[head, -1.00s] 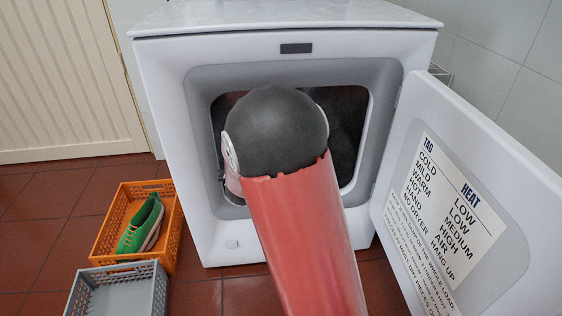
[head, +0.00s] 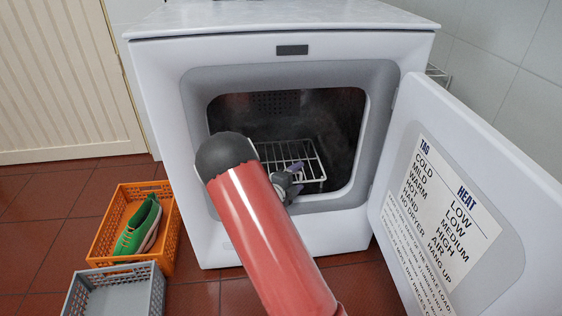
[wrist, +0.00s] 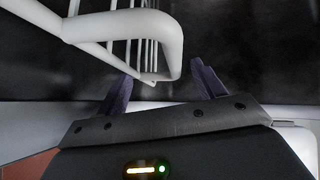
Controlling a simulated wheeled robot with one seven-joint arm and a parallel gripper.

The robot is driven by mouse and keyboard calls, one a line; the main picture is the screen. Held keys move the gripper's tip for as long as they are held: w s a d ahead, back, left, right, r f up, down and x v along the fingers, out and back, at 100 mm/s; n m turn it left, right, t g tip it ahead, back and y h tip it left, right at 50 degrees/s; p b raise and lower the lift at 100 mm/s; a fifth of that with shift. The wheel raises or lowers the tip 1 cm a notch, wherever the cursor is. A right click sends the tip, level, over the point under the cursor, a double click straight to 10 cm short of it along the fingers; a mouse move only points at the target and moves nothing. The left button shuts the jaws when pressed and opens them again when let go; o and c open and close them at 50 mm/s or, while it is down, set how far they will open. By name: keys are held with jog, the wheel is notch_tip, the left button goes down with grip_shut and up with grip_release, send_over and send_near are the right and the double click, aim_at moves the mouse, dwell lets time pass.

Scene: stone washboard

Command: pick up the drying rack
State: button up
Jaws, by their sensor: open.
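The drying rack (head: 290,154) is a white wire rack inside the dryer drum, seen in the head view through the open door. In the wrist view its thick white rail and corner (wrist: 130,30) fill the upper left, and thin wires run behind it. My gripper (head: 293,172) is at the rack's near right edge in the head view. In the wrist view its two dark fingers (wrist: 162,78) are apart, with the rack's bent corner between or just beyond them, nearer the left finger. I cannot tell whether they touch. My arm hides the rack's left part.
The white dryer (head: 205,150) has its door (head: 480,200) swung open to the right. An orange crate (head: 105,230) with a green shoe (head: 140,225) and a grey crate (head: 115,290) stand on the floor at left. The opening's rim (head: 330,203) is close below my gripper.

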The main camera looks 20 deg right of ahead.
jog(key=shift+w+d, duration=0.25)
jog(key=shift+d, duration=0.25)
jog(key=c, duration=1.2)
